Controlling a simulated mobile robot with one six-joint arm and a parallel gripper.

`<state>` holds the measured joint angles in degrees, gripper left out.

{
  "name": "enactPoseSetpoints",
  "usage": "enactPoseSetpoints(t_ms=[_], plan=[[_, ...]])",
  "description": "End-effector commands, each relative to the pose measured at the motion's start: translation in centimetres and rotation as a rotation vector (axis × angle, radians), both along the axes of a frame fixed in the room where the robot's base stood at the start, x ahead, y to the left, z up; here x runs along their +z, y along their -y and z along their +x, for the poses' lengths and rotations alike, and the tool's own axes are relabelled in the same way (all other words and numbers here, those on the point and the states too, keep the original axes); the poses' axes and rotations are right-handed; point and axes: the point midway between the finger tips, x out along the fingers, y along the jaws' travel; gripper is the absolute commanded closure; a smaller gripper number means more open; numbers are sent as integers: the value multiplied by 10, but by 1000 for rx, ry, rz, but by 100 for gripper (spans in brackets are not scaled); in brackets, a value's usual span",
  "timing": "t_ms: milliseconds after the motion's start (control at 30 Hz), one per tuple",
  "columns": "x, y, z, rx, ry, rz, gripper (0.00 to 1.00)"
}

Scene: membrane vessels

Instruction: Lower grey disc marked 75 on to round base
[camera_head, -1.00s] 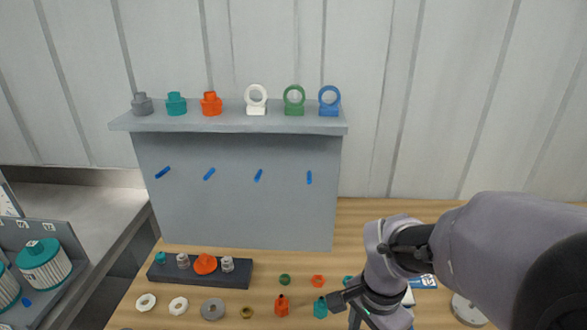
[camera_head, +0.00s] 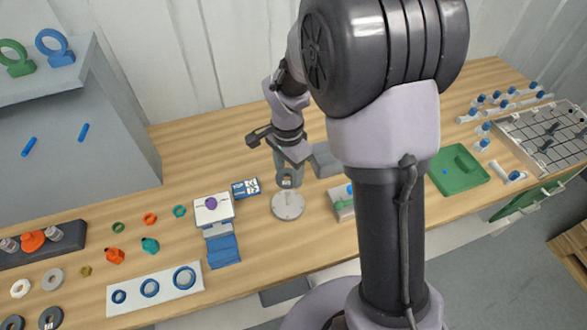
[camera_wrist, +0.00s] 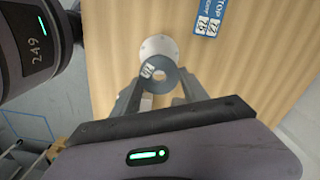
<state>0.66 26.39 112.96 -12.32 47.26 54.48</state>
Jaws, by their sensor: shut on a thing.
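My gripper (camera_head: 287,176) is shut on a grey disc (camera_head: 286,182) with a hole in its middle and a white label. In the wrist view the disc (camera_wrist: 166,80) is between the two fingers; its label's number is hard to read. The round base (camera_head: 288,206) is a pale grey plate lying on the table below the gripper. In the wrist view the base (camera_wrist: 158,46) shows partly behind the disc. The disc looks held above the base, tilted in the head view. I cannot tell the exact gap.
A blue-and-white card (camera_head: 245,188) lies left of the base, and a white-and-blue stand (camera_head: 218,228) is further left. A grey block (camera_head: 325,160) and a small tray with a green part (camera_head: 342,206) are close on the right. A green tray (camera_head: 458,170) is further right.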

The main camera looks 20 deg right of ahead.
Motion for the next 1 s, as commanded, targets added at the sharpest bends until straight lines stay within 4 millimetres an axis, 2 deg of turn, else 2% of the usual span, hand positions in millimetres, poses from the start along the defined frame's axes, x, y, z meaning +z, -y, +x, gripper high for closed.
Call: enactPoseSetpoints(t_ms=[733, 1000], plan=[[-73, 0, 0, 0, 0, 0, 88], [-83, 0, 0, 0, 0, 0, 88]])
